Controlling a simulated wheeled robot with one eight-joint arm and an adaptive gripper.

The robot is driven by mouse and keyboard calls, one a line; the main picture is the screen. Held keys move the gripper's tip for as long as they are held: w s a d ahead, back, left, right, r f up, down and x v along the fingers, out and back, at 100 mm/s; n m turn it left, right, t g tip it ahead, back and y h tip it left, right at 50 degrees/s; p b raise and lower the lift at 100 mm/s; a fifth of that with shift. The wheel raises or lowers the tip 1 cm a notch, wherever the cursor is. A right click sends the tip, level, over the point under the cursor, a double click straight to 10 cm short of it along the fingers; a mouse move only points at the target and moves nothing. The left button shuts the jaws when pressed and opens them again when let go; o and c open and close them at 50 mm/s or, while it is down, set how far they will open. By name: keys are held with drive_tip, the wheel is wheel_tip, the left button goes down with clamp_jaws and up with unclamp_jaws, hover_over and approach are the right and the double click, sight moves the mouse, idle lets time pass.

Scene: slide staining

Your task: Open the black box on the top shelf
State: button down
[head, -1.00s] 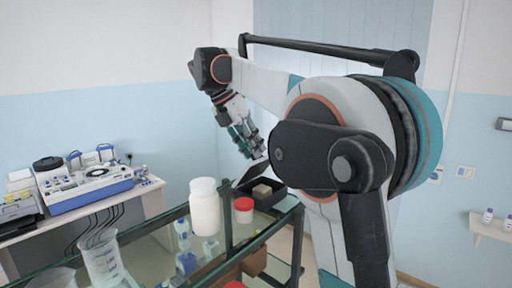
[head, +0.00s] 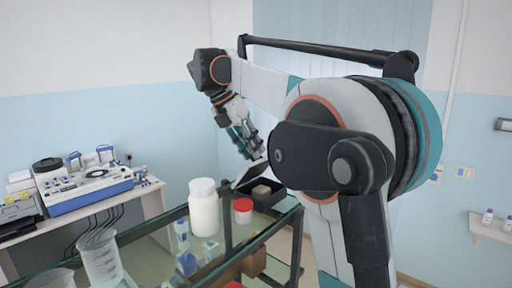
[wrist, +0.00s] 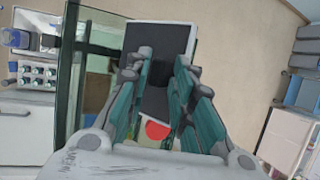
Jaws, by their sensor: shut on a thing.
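The black box (head: 268,202) stands at the far right corner of the glass top shelf (head: 152,250). Its lid (head: 246,176) is raised and tilted toward the left, and a light brown block (head: 261,191) shows inside. My gripper (head: 253,155) is at the upper edge of the lid and shut on it. In the wrist view my gripper (wrist: 163,62) has its fingers on either side of a dark panel with a pale border, which looks like the lid (wrist: 160,38). The fingers hide part of the panel and the exact contact.
A red-capped jar (head: 243,211) stands close to the box, with a white bottle (head: 204,208) left of it. A glass beaker (head: 101,262) is nearer on the shelf. A side table at left holds a blue-and-white machine (head: 88,188). The wall lies behind my arm.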

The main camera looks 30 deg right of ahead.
drive_tip(key=shift+w+a+f, duration=0.4)
drive_tip(key=shift+w+f, duration=0.1)
drive_tip(key=shift+f, duration=0.15)
drive_tip(key=c, duration=1.6)
unclamp_jaws()
drive_tip(key=shift+w, duration=0.1)
drive_tip(key=shift+o, duration=0.9)
drive_tip(key=shift+w+a+f, duration=0.1)
drive_tip(key=shift+w+f, duration=0.1)
drive_tip(key=shift+w, duration=0.35)
drive_tip(key=o, duration=0.3)
drive_tip(key=shift+w, duration=0.25)
drive_tip(key=shift+s+r, duration=0.1)
drive_tip(key=shift+s, duration=0.15)
drive_tip(key=shift+c, duration=1.1)
